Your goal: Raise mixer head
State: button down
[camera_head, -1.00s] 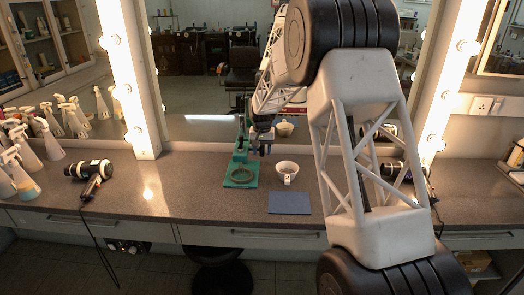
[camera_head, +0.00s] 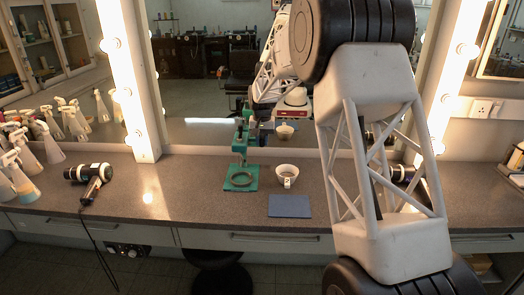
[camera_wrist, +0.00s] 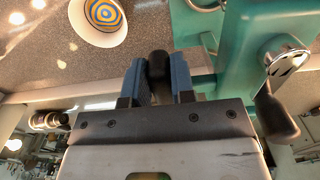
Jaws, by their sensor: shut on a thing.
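The green mixer (camera_head: 240,147) stands on the counter in front of the mirror, on a flat green base (camera_head: 230,185) with a round ring. Its green body also shows at the right of the wrist view (camera_wrist: 235,50), with a black-handled lever (camera_wrist: 275,112) on a silver disc. My gripper (camera_wrist: 160,68) is shut on a black knob (camera_wrist: 158,64), which sits between its two blue fingers beside the green body. In the head view my gripper (camera_head: 251,122) is small, at the mixer's upper part. Whether the head is tilted is hard to tell.
A white cup (camera_head: 287,171) stands right of the mixer, behind a blue mat (camera_head: 289,206). A hair dryer (camera_head: 90,174) and several spray bottles (camera_head: 50,148) are at the left. The mirror (camera_head: 205,130) rises behind. The counter's left middle is clear.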

notch_tip(320, 180, up, 3)
jog(key=shift+f, duration=0.1)
jog(key=c, duration=1)
grip_release()
jog(key=shift+o, duration=0.2)
jog(key=shift+r, duration=3.9)
